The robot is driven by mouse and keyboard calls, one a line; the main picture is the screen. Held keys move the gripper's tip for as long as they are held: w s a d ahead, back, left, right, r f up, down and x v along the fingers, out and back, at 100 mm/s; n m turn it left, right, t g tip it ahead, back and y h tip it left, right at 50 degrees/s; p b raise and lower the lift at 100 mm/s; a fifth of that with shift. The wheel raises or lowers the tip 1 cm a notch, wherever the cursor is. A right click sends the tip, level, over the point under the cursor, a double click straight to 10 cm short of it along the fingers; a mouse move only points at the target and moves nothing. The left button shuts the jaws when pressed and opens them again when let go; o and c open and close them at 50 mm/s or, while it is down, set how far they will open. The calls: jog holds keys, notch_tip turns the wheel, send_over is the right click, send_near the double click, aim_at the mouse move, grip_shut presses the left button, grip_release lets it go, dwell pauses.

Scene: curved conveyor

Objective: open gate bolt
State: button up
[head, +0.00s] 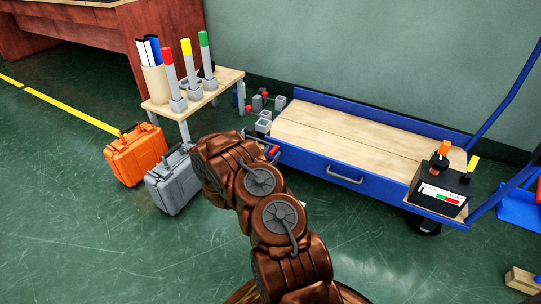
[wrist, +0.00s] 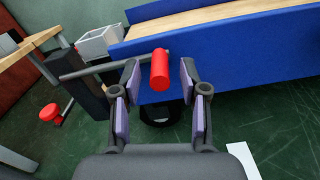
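The bolt shows in the wrist view as a thin grey rod (wrist: 98,69) ending in a red cylindrical handle (wrist: 160,70). The rod runs left to a dark upright post (wrist: 86,92). My gripper (wrist: 160,78) is open, its purple-padded fingers on either side of the red handle, with a visible gap on each side. Whether the handle is at fingertip depth I cannot tell. In the head view the red handle (head: 274,150) shows beside the trolley's left end, just past my arm; my gripper is hidden there behind the arm.
A blue trolley (head: 345,178) with a wooden deck stands right of the handle; its side (wrist: 235,62) is close behind the gripper. A small table (head: 222,80) with coloured posts, an orange case (head: 136,156) and a grey case (head: 172,184) are left. The front floor is clear.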

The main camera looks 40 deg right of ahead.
grip_shut()
